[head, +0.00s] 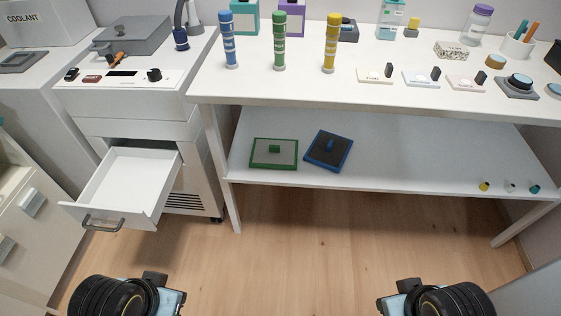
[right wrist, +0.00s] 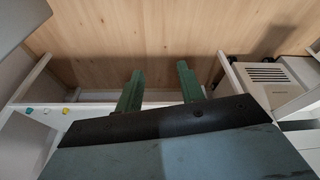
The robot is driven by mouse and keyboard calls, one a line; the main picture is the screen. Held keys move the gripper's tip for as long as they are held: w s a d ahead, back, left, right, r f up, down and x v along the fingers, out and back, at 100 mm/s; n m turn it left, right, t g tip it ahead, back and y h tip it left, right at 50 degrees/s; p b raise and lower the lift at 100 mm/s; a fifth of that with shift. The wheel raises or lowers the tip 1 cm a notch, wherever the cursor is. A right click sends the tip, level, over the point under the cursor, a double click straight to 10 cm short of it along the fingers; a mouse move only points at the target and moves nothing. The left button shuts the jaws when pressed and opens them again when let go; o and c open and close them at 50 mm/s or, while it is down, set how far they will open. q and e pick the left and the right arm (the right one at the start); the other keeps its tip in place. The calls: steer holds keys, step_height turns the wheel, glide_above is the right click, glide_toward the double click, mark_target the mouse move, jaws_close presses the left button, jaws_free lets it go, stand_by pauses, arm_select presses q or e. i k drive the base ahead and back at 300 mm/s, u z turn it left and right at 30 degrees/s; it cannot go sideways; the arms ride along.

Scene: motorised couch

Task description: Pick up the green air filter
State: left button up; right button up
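The green air filter (head: 274,153) is a flat grey panel with a green frame and a small green knob. It lies on the lower shelf of the white table, left of centre in the head view. My left gripper (head: 168,295) and right gripper (head: 395,297) are low in the head view, in front of the table and apart from the filter. In the right wrist view, my right gripper (right wrist: 160,88) has its two fingers apart with nothing between them. The left fingers are not clear enough to judge. The filter is not seen in the right wrist view.
A blue-framed filter (head: 328,150) lies right beside the green one. The tabletop (head: 310,75) overhangs the shelf (head: 400,165) and holds several bottles and small items. An open white drawer (head: 125,185) juts out at left. The wooden floor (head: 300,240) in front is clear.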

mark_target(265, 153)
steer(key=z, duration=1.2)
steer(key=i, duration=0.85)
steer(key=u, duration=2.2)
steer(key=i, duration=0.5)
